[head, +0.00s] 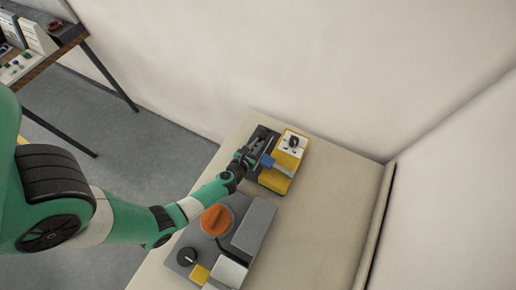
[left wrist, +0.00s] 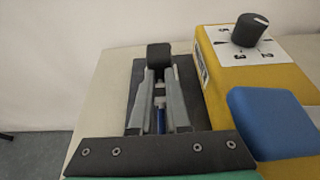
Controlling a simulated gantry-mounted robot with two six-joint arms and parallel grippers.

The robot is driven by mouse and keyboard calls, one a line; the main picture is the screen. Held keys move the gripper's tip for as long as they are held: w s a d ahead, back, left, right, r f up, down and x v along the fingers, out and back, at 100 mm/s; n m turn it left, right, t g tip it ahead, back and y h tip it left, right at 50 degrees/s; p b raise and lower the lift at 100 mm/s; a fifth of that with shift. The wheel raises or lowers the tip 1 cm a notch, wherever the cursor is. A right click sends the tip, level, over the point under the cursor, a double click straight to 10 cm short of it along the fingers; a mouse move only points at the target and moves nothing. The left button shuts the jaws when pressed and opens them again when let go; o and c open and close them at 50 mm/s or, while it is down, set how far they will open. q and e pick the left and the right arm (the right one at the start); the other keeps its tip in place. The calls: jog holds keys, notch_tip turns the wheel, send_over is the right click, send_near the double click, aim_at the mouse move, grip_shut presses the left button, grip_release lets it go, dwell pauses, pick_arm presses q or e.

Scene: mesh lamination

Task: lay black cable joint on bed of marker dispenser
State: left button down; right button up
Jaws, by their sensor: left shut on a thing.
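The marker dispenser (head: 281,177) stands on the beige table, a yellow body with a white dial plate and a blue part. Its yellow body also shows at the right of the left wrist view (left wrist: 213,95). The dark grey bed (left wrist: 187,75) lies beside the body, on its left. My left gripper (head: 252,157) is over the bed. In the left wrist view its grey fingers (left wrist: 161,85) are shut on the black cable joint (left wrist: 158,56), a dark block at the tips. A blue and white rod shows between the fingers. Whether the joint touches the bed is unclear. My right gripper is out of view.
A grey device with an orange knob (head: 216,220) stands nearer on the same table, below my left forearm. Walls rise behind and to the right. The table's right side is clear. Another table (head: 38,62) with small items stands at the far left.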

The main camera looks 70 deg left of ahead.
pick_arm(q)
jog(key=f+b, duration=0.3)
jog(key=f, duration=0.1)
jog(key=shift+w+a+b, duration=0.35)
jog(key=shift+s+f, duration=0.1)
jog(key=shift+r, duration=0.2)
jog(key=shift+f, duration=0.3)
jog(key=c, duration=0.9)
grip_release()
jog(key=shift+r, duration=0.35)
jog(key=shift+s+d+r+p, duration=0.15)
jog(key=shift+d+p, duration=0.15)
jog(key=shift+p, duration=0.1)
jog(key=p+v, duration=0.2)
jog(key=v, duration=0.9)
jog(key=shift+s, duration=0.25)
